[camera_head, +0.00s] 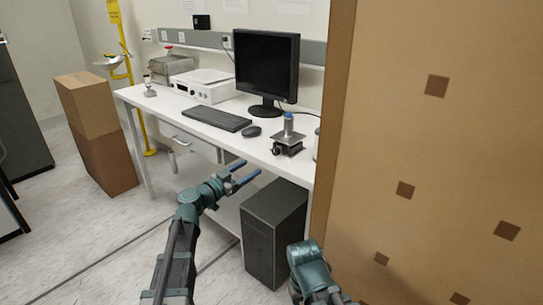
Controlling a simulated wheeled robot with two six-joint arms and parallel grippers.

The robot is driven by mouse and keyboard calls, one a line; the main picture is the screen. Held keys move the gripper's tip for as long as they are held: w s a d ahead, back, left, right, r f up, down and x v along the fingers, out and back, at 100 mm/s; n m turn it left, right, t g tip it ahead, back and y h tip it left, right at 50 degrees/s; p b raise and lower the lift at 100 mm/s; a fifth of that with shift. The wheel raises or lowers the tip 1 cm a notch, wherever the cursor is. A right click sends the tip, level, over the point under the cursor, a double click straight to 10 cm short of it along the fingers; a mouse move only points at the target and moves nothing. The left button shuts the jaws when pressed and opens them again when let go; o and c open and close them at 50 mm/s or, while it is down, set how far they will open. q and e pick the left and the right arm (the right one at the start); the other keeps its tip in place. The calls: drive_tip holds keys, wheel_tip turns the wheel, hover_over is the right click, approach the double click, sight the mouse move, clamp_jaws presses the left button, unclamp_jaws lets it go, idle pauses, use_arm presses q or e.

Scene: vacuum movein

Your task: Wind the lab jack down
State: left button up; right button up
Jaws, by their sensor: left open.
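The lab jack (288,147) is a small dark stand near the front edge of the white bench, with a dark knob at its front left. A grey metal cylinder with a blue top (289,124) stands upright on it. My left gripper (250,173) is open and empty. In the picture it is below and left of the jack, in front of the bench edge and apart from the jack. My right arm shows at the bottom middle; its fingers are out of view.
A large brown panel with dark squares (430,120) fills the right side. The bench (190,115) carries a monitor (266,68), keyboard (216,118) and mouse (251,131). A dark computer case (272,235) stands below.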

sight(274, 153)
use_arm(q)
drive_tip(key=x, duration=1.2)
drive_tip(key=shift+w, duration=0.1)
clamp_jaws()
